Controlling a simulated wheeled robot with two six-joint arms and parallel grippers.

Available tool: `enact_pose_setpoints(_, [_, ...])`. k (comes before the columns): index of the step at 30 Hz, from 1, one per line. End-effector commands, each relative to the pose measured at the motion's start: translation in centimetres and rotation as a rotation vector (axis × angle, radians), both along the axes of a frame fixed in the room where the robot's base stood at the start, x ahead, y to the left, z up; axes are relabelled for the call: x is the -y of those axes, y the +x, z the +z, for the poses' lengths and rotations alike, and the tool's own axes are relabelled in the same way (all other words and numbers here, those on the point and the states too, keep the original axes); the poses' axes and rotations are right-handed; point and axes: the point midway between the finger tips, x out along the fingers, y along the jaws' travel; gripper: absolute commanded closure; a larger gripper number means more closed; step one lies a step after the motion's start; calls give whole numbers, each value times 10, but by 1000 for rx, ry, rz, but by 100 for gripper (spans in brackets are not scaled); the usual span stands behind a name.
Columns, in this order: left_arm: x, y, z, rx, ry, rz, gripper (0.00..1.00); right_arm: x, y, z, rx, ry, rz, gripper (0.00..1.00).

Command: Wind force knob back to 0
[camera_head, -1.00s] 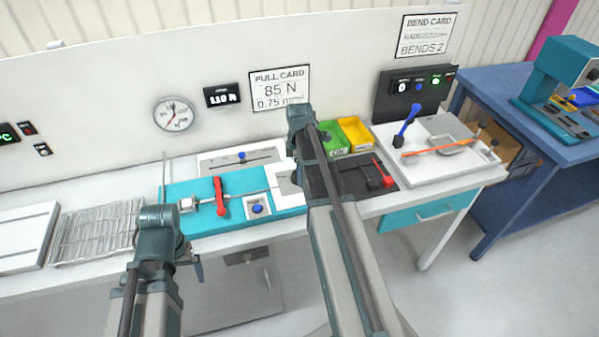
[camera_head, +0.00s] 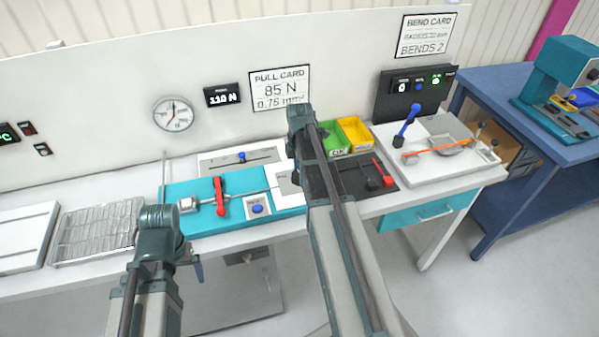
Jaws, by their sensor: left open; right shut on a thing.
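A blue knob (camera_head: 257,208) sits on a small white plate at the front of the teal pull tester (camera_head: 285,205). Another blue knob (camera_head: 241,157) sits on a slotted scale plate (camera_head: 213,161) behind it. I cannot tell which is the force knob. The black display (camera_head: 222,95) reads 110 N. A red lever (camera_head: 219,197) stands on the tester. My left gripper (camera_head: 198,272) is open at the bench's front edge, left of the tester, partly hidden by its wrist. My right gripper (camera_head: 303,150) is mostly hidden by its own arm; it is shut, and what it grips is hidden.
A dial (camera_head: 173,114) and a pull card (camera_head: 280,89) reading 85 N are on the wall. A wire rack (camera_head: 95,230) lies left. Green (camera_head: 334,140) and yellow (camera_head: 355,134) bins and a bending board (camera_head: 432,172) stand right of my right arm.

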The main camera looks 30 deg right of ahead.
Motion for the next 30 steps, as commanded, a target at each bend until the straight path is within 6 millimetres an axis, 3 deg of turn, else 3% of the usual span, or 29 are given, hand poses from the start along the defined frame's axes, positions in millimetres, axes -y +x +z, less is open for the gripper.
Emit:
enact_pose_setpoints(1, [0, 0, 0, 0, 0, 0, 5, 0, 0, 0, 0, 0, 2, 33])
enact_pose_setpoints(6, [0, 0, 0, 0, 0, 0, 5, 0, 0, 0, 0, 0, 2, 5])
enact_pose_setpoints(20, [0, 0, 6, 0, 0, 0, 5, 0, 0, 6, 0, 0, 0, 5])
enact_pose_setpoints(30, [0, 0, 44, 0, 0, 0, 5, 0, 0, 44, 0, 0, 0, 5])
